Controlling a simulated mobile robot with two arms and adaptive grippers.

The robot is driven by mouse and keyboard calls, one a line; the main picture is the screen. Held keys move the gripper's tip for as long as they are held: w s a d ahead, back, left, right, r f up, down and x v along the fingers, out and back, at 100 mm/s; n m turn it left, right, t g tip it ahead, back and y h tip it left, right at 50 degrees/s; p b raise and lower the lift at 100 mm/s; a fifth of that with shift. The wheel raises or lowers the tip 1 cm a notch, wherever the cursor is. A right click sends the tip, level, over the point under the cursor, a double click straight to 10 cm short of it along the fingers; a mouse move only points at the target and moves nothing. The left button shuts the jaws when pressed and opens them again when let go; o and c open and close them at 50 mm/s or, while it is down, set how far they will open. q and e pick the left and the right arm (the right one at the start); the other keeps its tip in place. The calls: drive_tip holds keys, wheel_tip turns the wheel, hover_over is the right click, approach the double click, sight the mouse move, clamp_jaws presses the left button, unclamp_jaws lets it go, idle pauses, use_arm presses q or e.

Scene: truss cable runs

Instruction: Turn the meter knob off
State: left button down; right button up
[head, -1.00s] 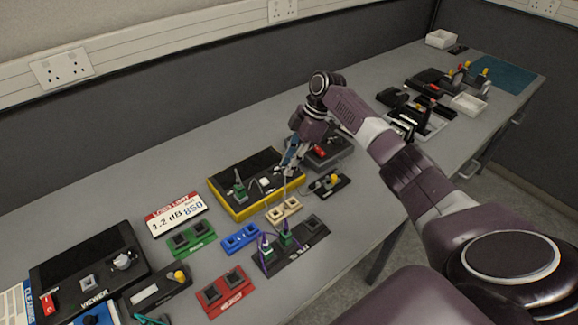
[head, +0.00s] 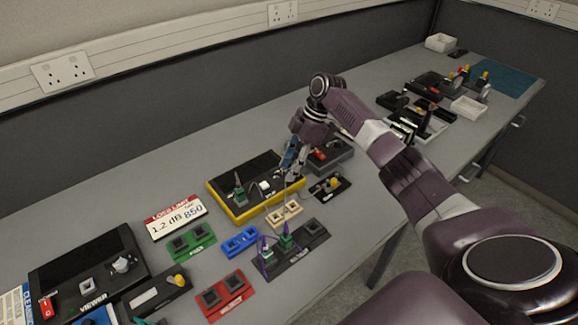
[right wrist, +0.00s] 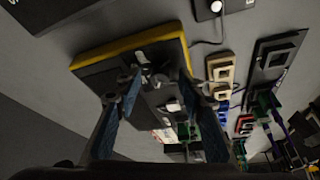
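The meter (head: 222,206) is a black box with a yellow edge on the grey bench, with a green plug (head: 240,197) and a white block (head: 265,187) on its top. My right gripper (head: 287,174) points down over its right end and hides part of it. In the right wrist view the meter's yellow edge (right wrist: 125,42) shows, and my right gripper (right wrist: 158,82) is open, its blue-padded fingers on either side of a knob (right wrist: 158,79) on the meter face. Whether they touch the knob I cannot tell. My left gripper is not in view.
A grey box with a red switch (head: 330,153) stands close behind my right gripper. A small black unit with a yellow knob (head: 331,185), a cream block (head: 284,213) and a black dock with green plugs (head: 310,231) lie in front. The bench behind the meter is clear.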

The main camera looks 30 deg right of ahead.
drive_tip(key=v, duration=1.2)
drive_tip(key=shift+a, duration=0.1)
